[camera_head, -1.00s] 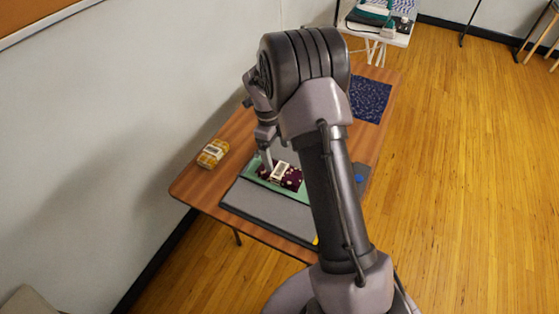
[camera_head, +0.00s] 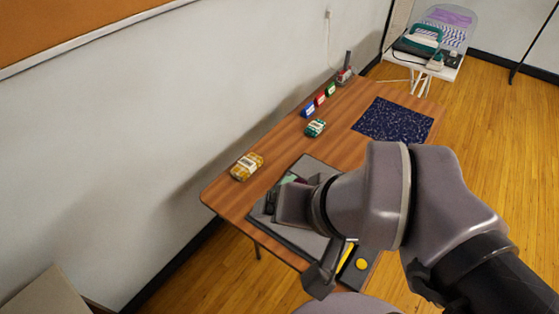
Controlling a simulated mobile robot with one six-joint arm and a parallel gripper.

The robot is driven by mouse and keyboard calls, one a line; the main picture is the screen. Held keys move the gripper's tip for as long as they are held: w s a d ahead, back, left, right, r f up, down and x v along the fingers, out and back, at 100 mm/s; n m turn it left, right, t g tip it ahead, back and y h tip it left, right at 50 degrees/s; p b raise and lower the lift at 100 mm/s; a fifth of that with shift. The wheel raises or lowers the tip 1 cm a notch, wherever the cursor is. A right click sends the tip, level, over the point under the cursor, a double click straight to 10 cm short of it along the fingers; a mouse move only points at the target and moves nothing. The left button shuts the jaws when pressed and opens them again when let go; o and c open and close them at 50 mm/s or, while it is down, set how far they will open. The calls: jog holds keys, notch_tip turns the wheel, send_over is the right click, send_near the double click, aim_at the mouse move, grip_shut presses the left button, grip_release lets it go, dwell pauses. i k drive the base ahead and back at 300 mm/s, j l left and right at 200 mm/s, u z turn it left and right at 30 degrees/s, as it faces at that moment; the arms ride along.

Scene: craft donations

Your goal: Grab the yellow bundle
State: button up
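The yellow bundle (camera_head: 247,167) lies on the wooden table near its left edge, close to the wall. It has a pale label band around it.
A teal bundle (camera_head: 315,128), a dark blue cloth (camera_head: 394,120) and small blue, red and green blocks (camera_head: 320,99) are farther back. Bare wood surrounds the yellow bundle.

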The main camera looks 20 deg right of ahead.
aim_at(246, 168)
jog(key=i+j+z, duration=0.4)
jog(key=i+j, duration=0.15)
jog(key=j, duration=0.25)
jog(key=i+j+z, duration=0.2)
jog(key=j, duration=0.25)
